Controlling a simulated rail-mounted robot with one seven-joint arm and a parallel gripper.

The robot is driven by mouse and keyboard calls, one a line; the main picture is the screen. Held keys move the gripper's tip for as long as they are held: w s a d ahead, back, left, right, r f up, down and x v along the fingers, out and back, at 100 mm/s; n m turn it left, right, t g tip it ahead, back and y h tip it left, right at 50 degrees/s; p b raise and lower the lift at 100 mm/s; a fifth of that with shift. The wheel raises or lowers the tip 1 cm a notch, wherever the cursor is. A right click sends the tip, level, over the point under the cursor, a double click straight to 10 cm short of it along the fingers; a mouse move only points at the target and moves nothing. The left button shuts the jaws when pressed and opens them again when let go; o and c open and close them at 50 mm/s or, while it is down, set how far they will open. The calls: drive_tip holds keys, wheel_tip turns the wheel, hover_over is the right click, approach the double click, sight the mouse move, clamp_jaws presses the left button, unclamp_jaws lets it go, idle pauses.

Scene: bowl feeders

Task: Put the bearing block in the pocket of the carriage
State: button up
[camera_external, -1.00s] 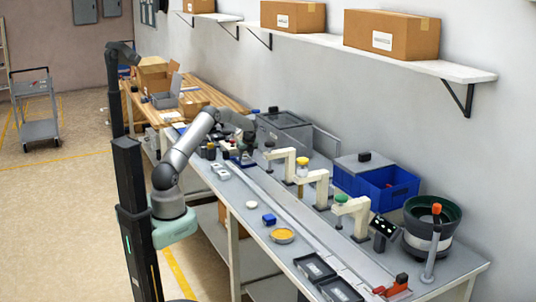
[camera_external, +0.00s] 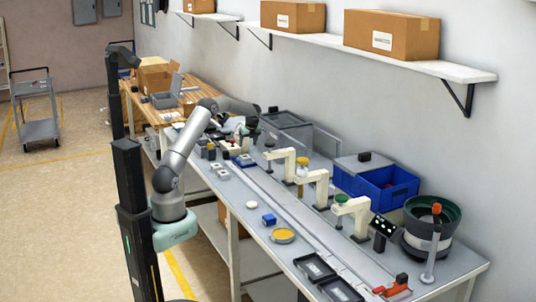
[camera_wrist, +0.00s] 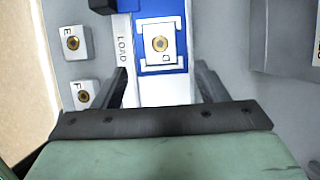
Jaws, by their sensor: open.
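The blue carriage (camera_wrist: 125,30) lies at the top centre of the wrist view, beside the word LOAD; it also shows in the external view (camera_external: 246,161). A pale bearing block (camera_wrist: 172,33) with a brass-coloured ring, apparently lettered D, sits within the white-edged pocket on the carriage. Whether it is fully seated cannot be told from above. My gripper (camera_wrist: 163,80) is open, its two dark fingers apart, with nothing between them. In the external view, my gripper (camera_external: 245,131) is above the bench near the carriage, its fingers too small to make out.
Two similar blocks, E (camera_wrist: 74,43) and F (camera_wrist: 83,95), lie left of the carriage. A grey rail (camera_external: 295,215) runs along the bench past several cream station arms (camera_external: 318,178). A grey bin (camera_external: 287,130) stands behind, and a blue bin (camera_external: 385,190) farther right.

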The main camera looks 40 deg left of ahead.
drive_tip(key=s+d+r+n+h, duration=0.1)
drive_tip(key=s+d+r+n, duration=0.25)
drive_tip(key=s, duration=0.35)
drive_tip(key=s+d+r+n, duration=0.3)
drive_tip(key=s+d+n, duration=0.1)
drive_tip(key=s, duration=0.4)
drive_tip(key=s+d+r+n+h, duration=0.1)
drive_tip(key=s+d+r+n, duration=0.3)
drive_tip(key=s, duration=0.3)
drive_tip(key=s+d+f+n+h, duration=0.1)
drive_tip(key=s+n, duration=0.4)
drive_tip(key=s, duration=0.7)
drive_tip(key=s+d+f+n+g+h, duration=0.1)
drive_tip(key=s+d+f+n, duration=0.3)
drive_tip(key=s, duration=0.8)
drive_tip(key=shift+n, duration=1.05)
